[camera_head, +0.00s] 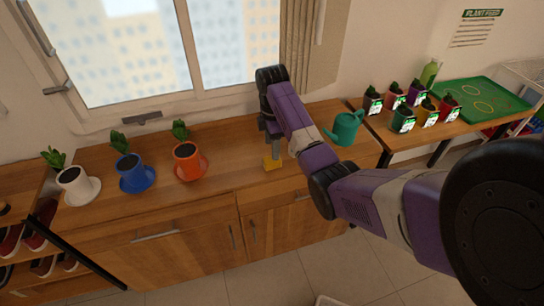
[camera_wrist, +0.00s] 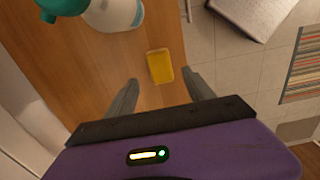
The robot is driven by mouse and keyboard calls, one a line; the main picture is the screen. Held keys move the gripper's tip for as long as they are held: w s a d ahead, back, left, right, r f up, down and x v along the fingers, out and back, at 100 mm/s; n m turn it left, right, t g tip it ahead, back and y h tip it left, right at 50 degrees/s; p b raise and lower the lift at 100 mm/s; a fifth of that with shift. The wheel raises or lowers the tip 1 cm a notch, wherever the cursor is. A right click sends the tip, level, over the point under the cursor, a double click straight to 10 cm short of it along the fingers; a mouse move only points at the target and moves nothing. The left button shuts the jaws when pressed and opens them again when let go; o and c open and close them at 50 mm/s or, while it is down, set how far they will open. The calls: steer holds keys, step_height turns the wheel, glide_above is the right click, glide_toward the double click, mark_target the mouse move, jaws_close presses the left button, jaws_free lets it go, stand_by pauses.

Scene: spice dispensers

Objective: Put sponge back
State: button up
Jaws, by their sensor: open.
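The yellow sponge (camera_head: 272,165) lies flat on the wooden counter (camera_head: 222,178) near its front edge. It also shows in the wrist view, a yellow block (camera_wrist: 160,66) just beyond my fingers. My gripper (camera_head: 272,149) points down over the sponge. In the wrist view my gripper (camera_wrist: 160,77) is open, with one finger to each side of the sponge's near end. Nothing is held between the fingers. I cannot tell the height of the fingertips over the counter.
A teal watering can (camera_head: 344,128) stands to the right. Orange (camera_head: 187,162), blue (camera_head: 133,173) and white (camera_head: 74,184) plant pots stand to the left. A white and teal object (camera_wrist: 112,12) is near the sponge. Small pots and a green tray (camera_head: 482,105) are on the right table.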

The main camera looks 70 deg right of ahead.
step_height(320, 180, up, 5)
steer(key=shift+r+p, duration=0.1)
steer(key=shift+p, duration=0.55)
